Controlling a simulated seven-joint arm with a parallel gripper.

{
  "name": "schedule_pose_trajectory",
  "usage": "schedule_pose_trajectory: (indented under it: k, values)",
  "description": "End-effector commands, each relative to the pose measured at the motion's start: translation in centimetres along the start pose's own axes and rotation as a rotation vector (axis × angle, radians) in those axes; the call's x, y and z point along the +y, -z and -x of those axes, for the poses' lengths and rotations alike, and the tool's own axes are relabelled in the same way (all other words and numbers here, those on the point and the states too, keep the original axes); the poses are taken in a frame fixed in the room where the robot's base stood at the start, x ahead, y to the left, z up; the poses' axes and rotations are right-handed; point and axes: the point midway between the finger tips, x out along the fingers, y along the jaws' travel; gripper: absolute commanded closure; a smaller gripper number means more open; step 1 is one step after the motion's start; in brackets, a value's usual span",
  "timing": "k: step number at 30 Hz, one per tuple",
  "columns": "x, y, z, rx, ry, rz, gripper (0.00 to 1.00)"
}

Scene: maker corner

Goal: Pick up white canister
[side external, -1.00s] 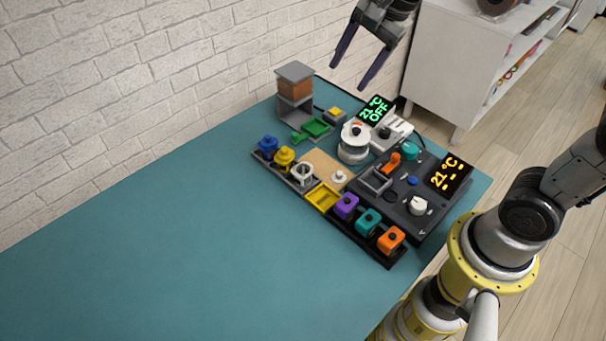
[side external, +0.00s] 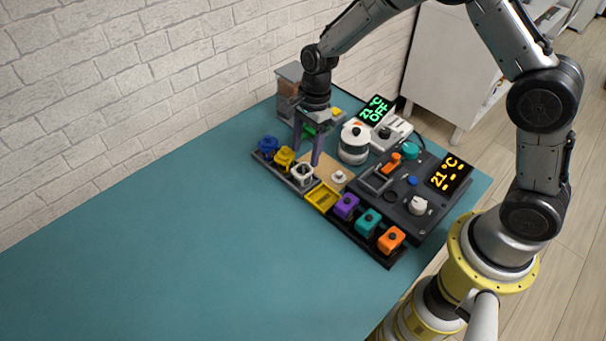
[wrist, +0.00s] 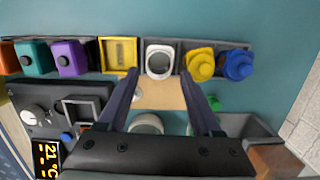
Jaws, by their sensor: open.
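The white canister (side external: 301,174) stands upright in a dark tray, just right of a yellow canister (side external: 284,157). In the wrist view the white canister (wrist: 159,60) shows its pale rim around a dark middle. My gripper (side external: 306,156) is open and points down close above and behind the white canister. In the wrist view my gripper (wrist: 160,72) has its two dark fingers spread, with the canister framed between and just beyond the tips. Nothing is held. Whether a finger touches the canister cannot be told.
A blue canister (side external: 267,146) and the yellow one stand left of it. A yellow square tray (side external: 323,197) and purple, teal and orange blocks follow on the right. A white round device (side external: 353,155) and a dark control panel (side external: 405,215) stand behind. The front left of the teal table is clear.

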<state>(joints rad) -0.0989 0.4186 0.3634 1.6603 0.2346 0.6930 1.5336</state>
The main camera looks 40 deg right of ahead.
Motion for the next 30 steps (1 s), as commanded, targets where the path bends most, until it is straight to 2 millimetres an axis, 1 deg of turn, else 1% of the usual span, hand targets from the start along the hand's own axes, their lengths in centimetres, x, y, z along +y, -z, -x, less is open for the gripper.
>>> schedule_pose_trajectory:
  k: [1, 3, 8, 15, 18, 21, 27, 29, 30]
  values:
    - [0.0, 0.0, -0.7, 0.000, -0.002, 0.001, 0.34]
    - [0.0, 0.0, -1.4, 0.000, -0.002, 0.001, 0.34]
    - [0.1, 0.0, -2.2, 0.001, 0.000, 0.001, 0.34]
    - [0.2, 0.1, -5.5, 0.001, -0.003, 0.001, 0.34]
    - [0.1, 0.1, -6.5, 0.001, -0.001, 0.000, 0.34]
    - [0.1, 0.1, -6.9, 0.000, 0.002, 0.000, 0.34]
    - [0.1, 0.1, -7.0, 0.000, 0.002, 0.000, 0.34]
    - [0.1, 0.1, -6.9, 0.000, 0.002, 0.000, 0.43]
    - [0.1, 0.1, -6.9, 0.000, 0.002, 0.000, 0.50]
